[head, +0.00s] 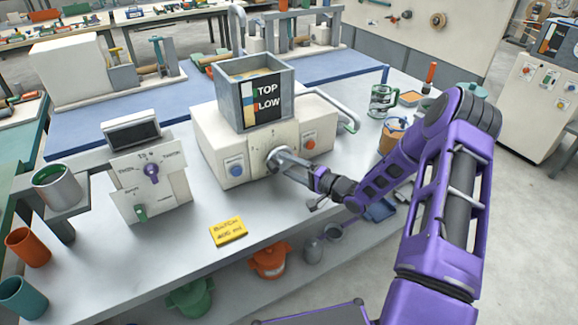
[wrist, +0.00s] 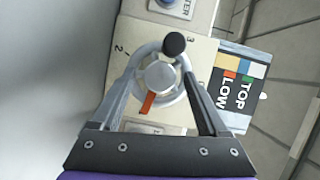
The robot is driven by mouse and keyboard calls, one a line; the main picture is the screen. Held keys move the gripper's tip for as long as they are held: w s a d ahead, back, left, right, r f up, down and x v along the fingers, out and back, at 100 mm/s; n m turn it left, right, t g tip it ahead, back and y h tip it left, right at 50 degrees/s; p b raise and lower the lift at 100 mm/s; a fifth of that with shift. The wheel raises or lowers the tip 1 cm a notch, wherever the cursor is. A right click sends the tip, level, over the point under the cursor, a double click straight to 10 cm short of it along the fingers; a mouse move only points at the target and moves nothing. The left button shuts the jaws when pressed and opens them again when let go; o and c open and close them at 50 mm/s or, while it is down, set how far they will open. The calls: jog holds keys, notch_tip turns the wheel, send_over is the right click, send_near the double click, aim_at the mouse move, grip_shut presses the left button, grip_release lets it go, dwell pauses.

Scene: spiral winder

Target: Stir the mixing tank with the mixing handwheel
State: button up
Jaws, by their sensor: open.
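The mixing tank (head: 232,98) is a grey open-topped box with a black "TOP / LOW" label, standing on a cream machine housing (head: 215,150). The mixing handwheel (head: 274,159) is on the housing's front face. In the wrist view the handwheel (wrist: 159,77) is a grey ring with a round hub, a black knob (wrist: 174,44) at its top and an orange pointer (wrist: 148,103) toward the lower left. My gripper (head: 290,160) is at the wheel, open, with one finger on each side of it in the wrist view (wrist: 162,80). I cannot tell whether the fingers touch the ring.
A blue button (head: 236,170) and an orange button (head: 309,143) flank the wheel. A control box (head: 150,185) with a purple knob stands to the left. A yellow note (head: 228,231) lies in front on the table. A glass mug (head: 382,100) stands at the right.

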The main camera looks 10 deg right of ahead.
jog(key=v, duration=1.7)
jog(key=shift+d, duration=0.15)
